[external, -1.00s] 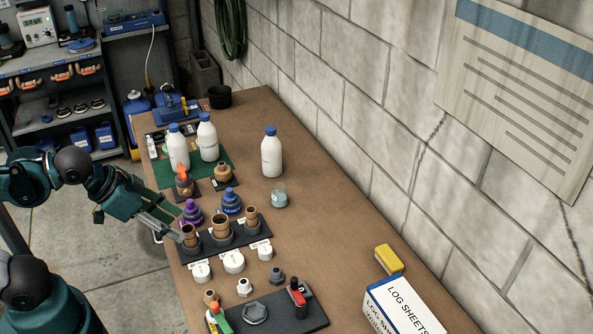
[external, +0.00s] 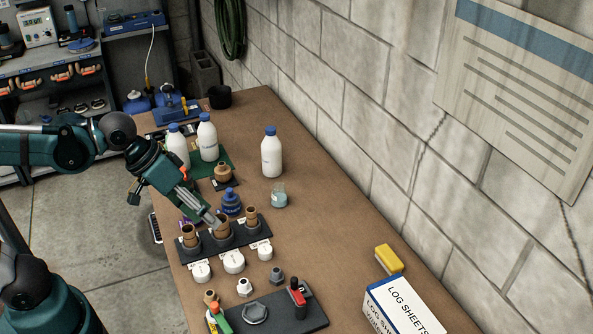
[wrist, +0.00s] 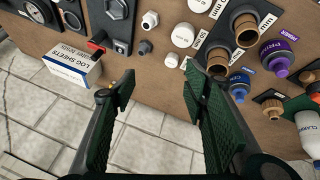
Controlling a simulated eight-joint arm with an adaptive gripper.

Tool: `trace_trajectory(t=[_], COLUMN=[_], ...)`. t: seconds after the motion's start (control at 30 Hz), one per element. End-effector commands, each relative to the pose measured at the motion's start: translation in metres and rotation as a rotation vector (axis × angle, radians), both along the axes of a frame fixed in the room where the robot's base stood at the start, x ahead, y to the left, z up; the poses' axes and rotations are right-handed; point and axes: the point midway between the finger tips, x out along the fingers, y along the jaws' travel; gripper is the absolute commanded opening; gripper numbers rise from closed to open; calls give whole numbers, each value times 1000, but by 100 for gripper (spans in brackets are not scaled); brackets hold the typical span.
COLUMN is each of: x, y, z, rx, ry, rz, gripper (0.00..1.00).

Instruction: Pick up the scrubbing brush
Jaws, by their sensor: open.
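A yellow block (external: 389,259) with a pale lower edge lies on the bench near the wall, behind the log sheets box. It is the likeliest scrubbing brush, but its bristles cannot be made out. In the wrist view only a small yellow-orange bit (wrist: 110,85) shows by the left finger, the rest seemingly hidden. My gripper (external: 211,218) is above the fittings rack at the bench's left side, well apart from the yellow block. In the wrist view my gripper (wrist: 155,84) is open, with nothing between its fingers.
The log sheets box (external: 403,307) stands in front of the yellow block. The fittings rack (external: 208,247), white caps (external: 233,262), a tool board (external: 275,317) and white bottles (external: 271,153) occupy the left and back. The bench between rack and wall is mostly clear.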

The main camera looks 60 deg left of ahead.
Motion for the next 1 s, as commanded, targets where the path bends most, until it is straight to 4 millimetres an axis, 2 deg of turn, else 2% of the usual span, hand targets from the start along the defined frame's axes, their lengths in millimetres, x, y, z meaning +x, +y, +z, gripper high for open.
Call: trace_trajectory(t=[0.53,1.0], x=[87,165], y=[-31,-55], z=[15,14], rx=[-260,-467], ry=[146,289], rz=[177,317], gripper=[44,44])
